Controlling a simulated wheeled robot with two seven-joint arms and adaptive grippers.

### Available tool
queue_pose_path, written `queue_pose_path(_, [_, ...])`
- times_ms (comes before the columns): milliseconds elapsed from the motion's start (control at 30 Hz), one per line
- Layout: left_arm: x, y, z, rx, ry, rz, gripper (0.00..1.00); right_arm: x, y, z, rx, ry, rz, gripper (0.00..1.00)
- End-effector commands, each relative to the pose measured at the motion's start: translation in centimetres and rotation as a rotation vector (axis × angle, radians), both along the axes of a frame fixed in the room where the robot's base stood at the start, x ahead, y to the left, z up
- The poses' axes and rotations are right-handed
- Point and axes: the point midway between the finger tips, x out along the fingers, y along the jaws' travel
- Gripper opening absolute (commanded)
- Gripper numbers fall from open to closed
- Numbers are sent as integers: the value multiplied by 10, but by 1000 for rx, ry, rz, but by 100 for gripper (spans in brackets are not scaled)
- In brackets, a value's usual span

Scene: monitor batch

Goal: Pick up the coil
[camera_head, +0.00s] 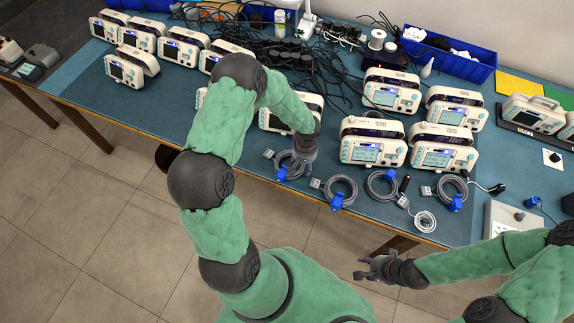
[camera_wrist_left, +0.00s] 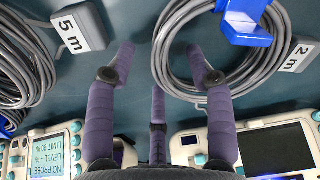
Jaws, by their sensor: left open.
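Several grey cable coils lie along the table's front edge. The leftmost coil (camera_head: 298,171), with a blue connector (camera_head: 282,174), lies under my left gripper (camera_head: 304,158). In the left wrist view this coil (camera_wrist_left: 163,45) has a blue connector (camera_wrist_left: 243,30) and a tag (camera_wrist_left: 298,56) reading 2 m. My left gripper (camera_wrist_left: 160,55) is open and empty; one finger overlaps the coil's ring in view, and I cannot tell whether it touches. Another coil (camera_wrist_left: 25,90), tagged 5 m (camera_wrist_left: 78,27), is at left there. My right gripper (camera_head: 372,268) is off the table's front, fingers apart, empty.
White monitors (camera_head: 372,148) stand just behind the coils. Black cables (camera_head: 285,55) and a blue bin (camera_head: 450,55) are at the back. The table's front-left stretch (camera_head: 130,105) is clear.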

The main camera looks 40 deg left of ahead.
Motion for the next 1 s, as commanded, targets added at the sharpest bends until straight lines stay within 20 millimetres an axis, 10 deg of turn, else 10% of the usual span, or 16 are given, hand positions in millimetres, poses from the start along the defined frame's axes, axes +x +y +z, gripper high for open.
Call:
queue_pose_path(333, [0, 0, -6, -1, -1, 0, 50, 0, 0, -1, 0, 0, 0, 40])
queue_pose_path(533, [0, 0, -6, -1, -1, 0, 0, 0, 0, -1, 0, 0, 0, 40])
queue_pose_path(1000, [1, 0, 0, 0, -2, -1, 0, 0, 0, 0, 0, 0, 0, 40])
